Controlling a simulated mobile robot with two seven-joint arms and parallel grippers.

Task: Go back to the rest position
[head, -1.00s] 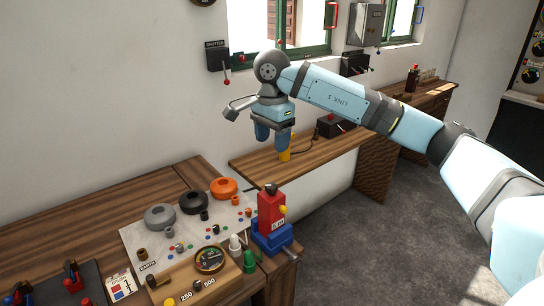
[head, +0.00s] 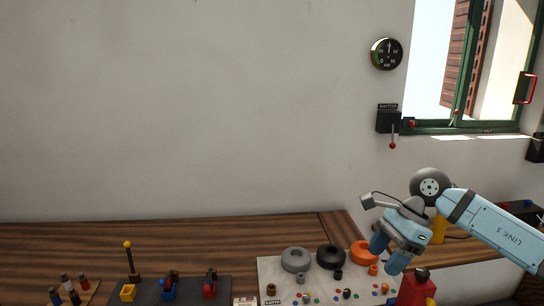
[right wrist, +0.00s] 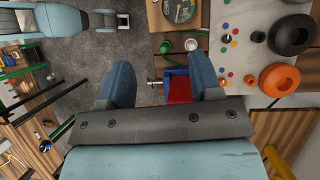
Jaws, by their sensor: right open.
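My right gripper (head: 391,256) is open and empty at the right of the head view. Its blue fingers point down, above and beside the red and blue device (head: 417,288) at the bench corner. In the right wrist view the two fingers (right wrist: 165,88) are wide apart, and the red device (right wrist: 178,88) shows between them, farther off. I cannot tell the exact gap from fingers to device. My left gripper does not show in the head view.
A pale board (head: 268,270) carries grey (head: 295,259), black (head: 330,256) and orange (head: 363,252) rings on the wooden bench (head: 170,242). A dark tray (head: 190,293) with small devices lies left of it. A shutter lever box (head: 388,121) and gauge (head: 387,54) hang on the wall.

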